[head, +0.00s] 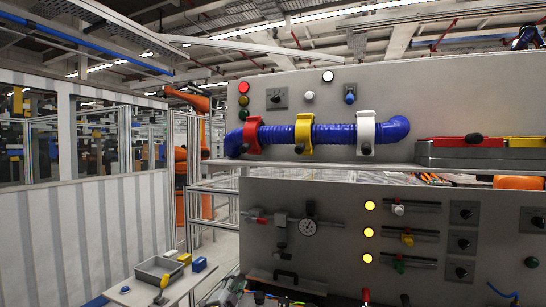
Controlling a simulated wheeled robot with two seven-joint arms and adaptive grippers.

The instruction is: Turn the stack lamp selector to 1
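The stack lamp (244,101) is on the upper panel at its left end, with red, yellow and green lights one above the other. A dark selector knob on a small plate (277,98) is just right of it and looks like the stack lamp selector. Its pointer and any numbers are too small to read. No gripper is near or touching it. Small dark parts at the bottom edge, left of centre, may belong to my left gripper, but I cannot make out its fingers. My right gripper is not in view.
A blue hose (345,133) runs below the selector through red, yellow and white clamps. A shelf edge (300,164) juts out under it. A grey bin (160,270) stands at lower left.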

